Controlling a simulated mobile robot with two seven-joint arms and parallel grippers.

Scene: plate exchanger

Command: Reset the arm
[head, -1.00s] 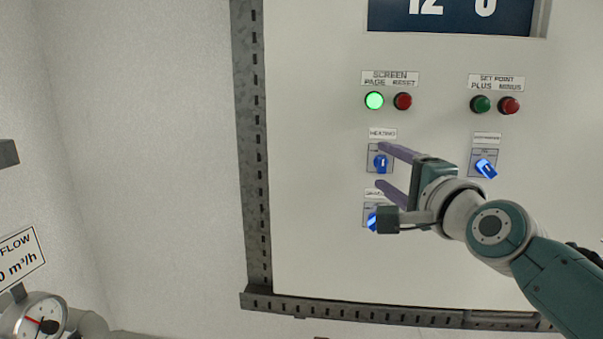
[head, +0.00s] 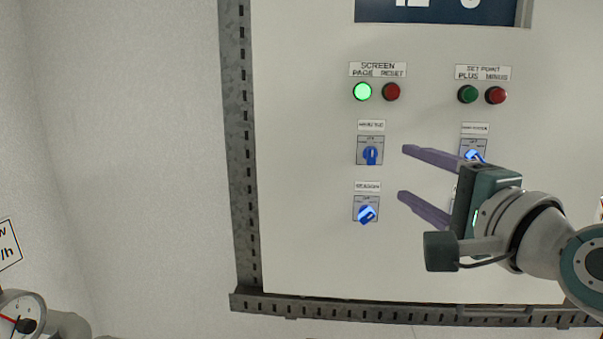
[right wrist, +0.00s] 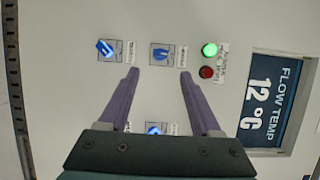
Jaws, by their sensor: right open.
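My right gripper (head: 402,172) is open and empty in front of the control panel (head: 310,230). Its two purple fingers point left, apart from the panel's knobs as far as I can see. The blue heating knob (head: 370,154) is left of the upper finger. A second blue knob (head: 366,214) is below it, turned at a slant. Another blue knob (head: 474,156) shows partly behind the upper finger. In the right wrist view the open fingers (right wrist: 157,75) have nothing between them but panel, with two knobs just beyond the tips. My left gripper is not in view.
The green page button (head: 362,92) is lit beside the red reset button (head: 391,92). Green plus (head: 467,94) and red minus (head: 495,95) buttons are to the right. A slotted metal rail (head: 240,150) edges the panel. A gauge (head: 20,318) is at the lower left.

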